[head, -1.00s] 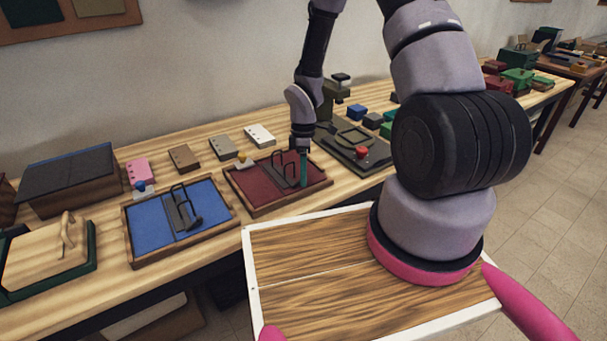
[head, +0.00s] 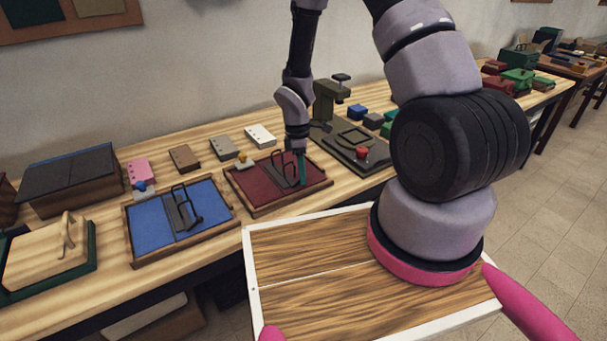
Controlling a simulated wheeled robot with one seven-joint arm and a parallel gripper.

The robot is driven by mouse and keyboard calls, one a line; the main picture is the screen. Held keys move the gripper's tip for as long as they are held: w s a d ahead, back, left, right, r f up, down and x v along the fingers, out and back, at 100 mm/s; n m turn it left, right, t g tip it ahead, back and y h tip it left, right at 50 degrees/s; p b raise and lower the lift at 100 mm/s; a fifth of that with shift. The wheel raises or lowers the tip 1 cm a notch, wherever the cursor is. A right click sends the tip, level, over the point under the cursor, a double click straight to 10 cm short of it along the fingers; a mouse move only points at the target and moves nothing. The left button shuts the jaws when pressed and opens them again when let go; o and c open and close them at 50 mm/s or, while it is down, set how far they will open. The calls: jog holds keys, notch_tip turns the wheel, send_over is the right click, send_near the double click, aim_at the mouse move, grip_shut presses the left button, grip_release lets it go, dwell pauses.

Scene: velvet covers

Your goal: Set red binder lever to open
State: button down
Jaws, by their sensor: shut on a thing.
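The red binder (head: 258,190) lies open in a wooden frame on the bench, with a dark metal mechanism down its middle. Its lever is thin and dark, and my gripper largely hides it. My gripper (head: 300,168) points down at the right side of the mechanism. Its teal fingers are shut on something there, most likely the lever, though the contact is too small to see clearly. The wire rings (head: 280,172) stand up just left of my fingers.
A blue binder (head: 152,222) in a similar frame lies to the left. A dark board with a red knob (head: 361,152) lies close on the right. Several small blocks, including a white one (head: 260,135), stand behind. A wooden-lidded green box (head: 45,255) is at far left.

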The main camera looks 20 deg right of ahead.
aim_at(291, 190)
jog(key=h, duration=0.1)
jog(key=a+t+h, duration=0.1)
jog(key=h, duration=0.1)
jog(key=a+r+h, duration=0.1)
jog(key=h, duration=0.1)
jog(key=shift+s+a+r+t, duration=0.1)
jog(key=shift+s+a+t, duration=0.1)
jog(key=shift+s+t, duration=0.15)
jog(key=shift+s+a+m+t+h, duration=0.15)
jog(key=shift+a+m+t+h, duration=0.2)
jog(key=shift+h, duration=0.7)
jog(key=shift+s+a+m+t+h, duration=0.15)
jog(key=shift+a+h, duration=0.25)
jog(key=shift+h, duration=0.65)
jog(key=c, duration=0.8)
grip_release()
jog(key=shift+o, duration=0.2)
jog(key=shift+r, duration=0.1)
jog(key=w+v, duration=0.1)
jog(key=v, duration=0.9)
jog(key=shift+s+a, duration=0.45)
jog(key=shift+s, duration=0.1)
jog(key=shift+r, duration=0.15)
